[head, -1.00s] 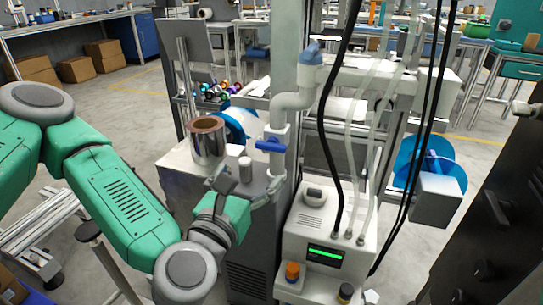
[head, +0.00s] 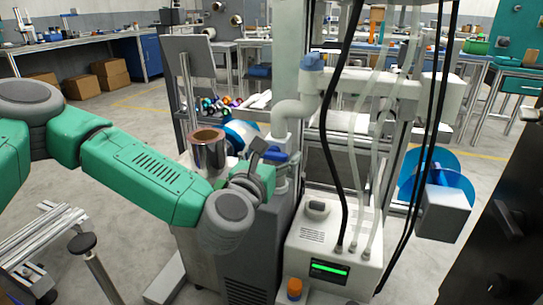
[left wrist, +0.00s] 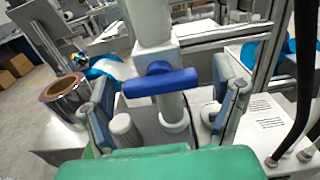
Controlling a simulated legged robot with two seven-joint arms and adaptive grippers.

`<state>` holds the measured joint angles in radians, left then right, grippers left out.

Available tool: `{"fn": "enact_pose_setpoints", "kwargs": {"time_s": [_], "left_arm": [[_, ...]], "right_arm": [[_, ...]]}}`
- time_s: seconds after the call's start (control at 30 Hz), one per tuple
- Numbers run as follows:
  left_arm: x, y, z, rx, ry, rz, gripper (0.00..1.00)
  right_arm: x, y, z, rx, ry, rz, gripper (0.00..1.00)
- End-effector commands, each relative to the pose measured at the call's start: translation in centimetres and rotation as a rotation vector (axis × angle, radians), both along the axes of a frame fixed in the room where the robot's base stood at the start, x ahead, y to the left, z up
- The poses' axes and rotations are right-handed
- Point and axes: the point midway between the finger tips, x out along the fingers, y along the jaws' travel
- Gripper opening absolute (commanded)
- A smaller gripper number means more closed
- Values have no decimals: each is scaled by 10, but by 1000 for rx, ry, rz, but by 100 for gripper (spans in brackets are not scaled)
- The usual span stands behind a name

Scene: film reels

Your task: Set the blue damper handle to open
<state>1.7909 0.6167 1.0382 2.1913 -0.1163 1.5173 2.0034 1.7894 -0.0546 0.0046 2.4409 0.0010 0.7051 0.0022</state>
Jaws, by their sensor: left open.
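The blue damper handle (head: 276,155) sits crosswise on the vertical white pipe (head: 282,122), below its elbow. In the left wrist view the handle (left wrist: 160,82) lies nearly level across the pipe, tilted slightly up to the right. My left gripper (head: 268,160) is at the handle in the head view and partly covers its left part. In the left wrist view my left gripper's two fingers (left wrist: 166,110) are apart on either side of the handle and pipe, with gaps to both. The gripper is open and empty. My right gripper is not in view.
A metal frame with a blue reel (head: 425,175) is further right.

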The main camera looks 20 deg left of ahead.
Motion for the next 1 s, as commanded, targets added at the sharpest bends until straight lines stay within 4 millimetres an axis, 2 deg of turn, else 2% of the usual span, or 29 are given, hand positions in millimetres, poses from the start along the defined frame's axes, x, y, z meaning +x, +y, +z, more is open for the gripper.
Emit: {"fn": "enact_pose_setpoints", "kwargs": {"time_s": [0.03, 0.1, 0.17, 0.57, 0.77, 1.0], "left_arm": [[0, 0, 0, 0, 0, 0, 74], [0, 0, 0, 0, 0, 0, 49], [0, 0, 0, 0, 0, 0, 30], [0, 0, 0, 44, -1, 1, 31], [0, 0, 1, 155, -3, 1, 31], [0, -2, 1, 367, -10, 1, 31]], "right_arm": [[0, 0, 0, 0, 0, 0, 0], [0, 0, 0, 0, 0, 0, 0], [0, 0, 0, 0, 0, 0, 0], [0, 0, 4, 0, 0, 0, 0], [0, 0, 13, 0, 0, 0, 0], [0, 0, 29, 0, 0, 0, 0]]}}
